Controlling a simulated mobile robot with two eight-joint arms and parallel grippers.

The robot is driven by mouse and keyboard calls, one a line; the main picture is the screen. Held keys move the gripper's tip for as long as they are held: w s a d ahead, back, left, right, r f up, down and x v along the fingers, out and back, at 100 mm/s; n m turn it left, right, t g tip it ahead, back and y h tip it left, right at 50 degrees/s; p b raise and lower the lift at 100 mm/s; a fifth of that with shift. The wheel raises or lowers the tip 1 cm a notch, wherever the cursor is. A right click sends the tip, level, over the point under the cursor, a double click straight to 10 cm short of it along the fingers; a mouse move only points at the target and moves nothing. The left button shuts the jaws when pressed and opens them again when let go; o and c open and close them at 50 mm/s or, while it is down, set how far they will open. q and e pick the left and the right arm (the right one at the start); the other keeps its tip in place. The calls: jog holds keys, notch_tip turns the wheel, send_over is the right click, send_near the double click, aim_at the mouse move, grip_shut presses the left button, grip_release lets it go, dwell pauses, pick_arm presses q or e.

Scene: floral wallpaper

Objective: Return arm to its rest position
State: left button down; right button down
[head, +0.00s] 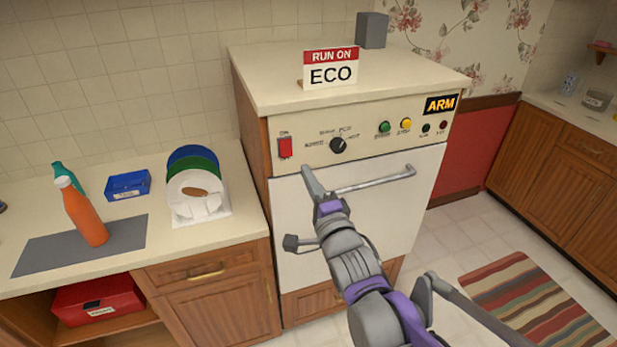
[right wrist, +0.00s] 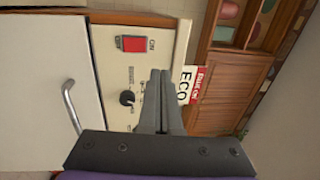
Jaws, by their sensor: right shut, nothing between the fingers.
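My right gripper (head: 309,174) is shut and empty in front of the white appliance (head: 305,240), left of its door handle (head: 376,181). In the right wrist view its closed fingers (right wrist: 160,82) point at the control panel. The panel has a red rocker switch (head: 285,147), a black knob (head: 338,145), a green button (head: 384,127) and a yellow button (head: 405,124). The switch (right wrist: 131,43) and knob (right wrist: 127,98) also show in the right wrist view, apart from the fingers. My left gripper is not in view.
A "RUN ON ECO" sign (head: 331,70) and a grey block (head: 372,30) stand on top of the appliance. The left counter holds an orange bottle (head: 83,212), a blue bin (head: 128,186) and upright plates (head: 195,193). A striped rug (head: 530,300) lies at right.

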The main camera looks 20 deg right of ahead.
jog(key=s+f+n+g, duration=1.3)
jog(key=s+f+n, duration=0.4)
jog(key=s+f, duration=0.6)
notch_tip(320, 180, down, 2)
jog(key=shift+s+d+n+g+h, duration=0.15)
jog(key=shift+d+n+g+h, duration=0.15)
jog(key=shift+d+g, duration=0.1)
